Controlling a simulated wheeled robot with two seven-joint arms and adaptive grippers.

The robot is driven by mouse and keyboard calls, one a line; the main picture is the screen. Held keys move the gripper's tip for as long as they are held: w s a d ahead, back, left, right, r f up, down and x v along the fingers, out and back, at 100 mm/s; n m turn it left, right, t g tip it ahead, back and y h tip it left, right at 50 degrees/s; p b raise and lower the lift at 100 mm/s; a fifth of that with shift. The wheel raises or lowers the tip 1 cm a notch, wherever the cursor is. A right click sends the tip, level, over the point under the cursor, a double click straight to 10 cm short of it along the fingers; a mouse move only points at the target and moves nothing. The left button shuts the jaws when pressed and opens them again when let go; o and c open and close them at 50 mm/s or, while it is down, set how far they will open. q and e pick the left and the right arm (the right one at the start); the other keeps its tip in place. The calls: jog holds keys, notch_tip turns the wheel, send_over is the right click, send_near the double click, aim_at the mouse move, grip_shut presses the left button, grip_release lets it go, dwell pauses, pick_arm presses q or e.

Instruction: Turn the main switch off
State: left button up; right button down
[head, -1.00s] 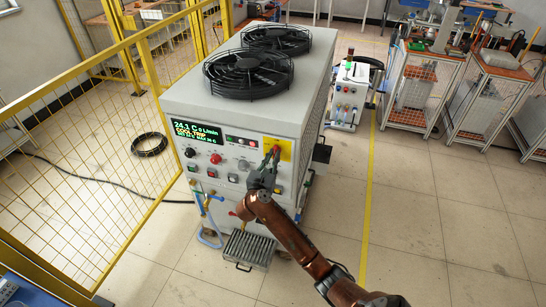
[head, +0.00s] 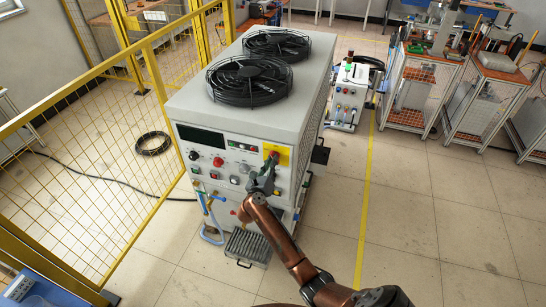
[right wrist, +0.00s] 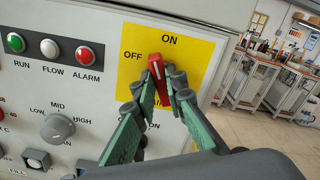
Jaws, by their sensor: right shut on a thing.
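The main switch is a red handle on a yellow plate (right wrist: 195,55) marked ON at the top and OFF at the upper left. In the right wrist view the red handle (right wrist: 157,66) stands between the green finger pads, its tip near the OFF and ON marks; its exact setting is hard to tell. My right gripper (right wrist: 167,85) is shut on the handle and hides its lower part. In the head view the gripper (head: 270,165) is at the front panel's upper right, over the yellow plate. The display (head: 201,136) is dark. My left gripper is not in view.
RUN, FLOW and ALARM lamps (right wrist: 50,48) and a mode knob (right wrist: 57,128) sit left of the switch. A yellow mesh fence (head: 90,140) stands at left.

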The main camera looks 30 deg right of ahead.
jog(key=shift+a+f+n+p, duration=0.1)
jog(key=shift+f+n+p, duration=0.05)
jog(key=shift+n+p, duration=1.45)
jog(key=shift+a+f+n+p, duration=0.1)
jog(key=shift+n+p, duration=1.5)
jog(key=shift+d, duration=0.1)
jog(key=c, duration=2)
grip_release()
jog(key=shift+w, duration=0.1)
jog(key=shift+o, duration=0.2)
jog(key=shift+r, duration=0.1)
jog(key=v, duration=0.7)
jog(key=shift+s+a, duration=0.2)
